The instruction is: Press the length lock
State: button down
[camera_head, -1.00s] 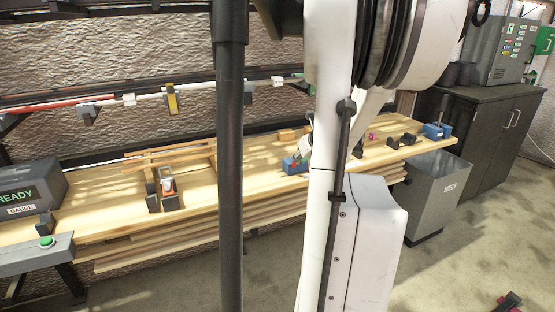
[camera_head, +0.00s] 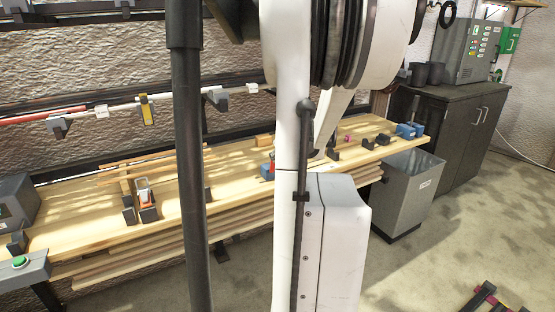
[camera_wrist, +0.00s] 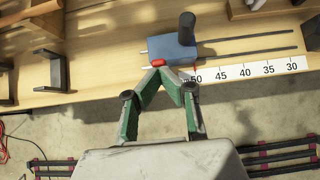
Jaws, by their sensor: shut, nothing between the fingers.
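In the wrist view a blue block (camera_wrist: 186,47) with an upright black knob (camera_wrist: 187,27) sits at the bench's front edge. A small red part (camera_wrist: 157,63) is at its front left; it may be the length lock, but I see no label. My gripper (camera_wrist: 163,70) is shut and empty, its fingertips right at the red part in the picture. I cannot tell whether they touch it. Two dark rods run right from the block. In the head view my arm hides my gripper.
A white number scale (camera_wrist: 250,70) lies along the bench edge. A dark bracket (camera_wrist: 50,69) stands to the left. In the head view the wooden bench (camera_head: 90,220) holds clamps and laths. A grey bin (camera_head: 408,190) and a dark cabinet (camera_head: 455,140) stand at the right.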

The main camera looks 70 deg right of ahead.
jog(key=p+v, duration=0.1)
jog(key=v, duration=1)
jog(key=shift+s+a, duration=0.25)
jog(key=shift+s, duration=0.15)
dwell(0.3)
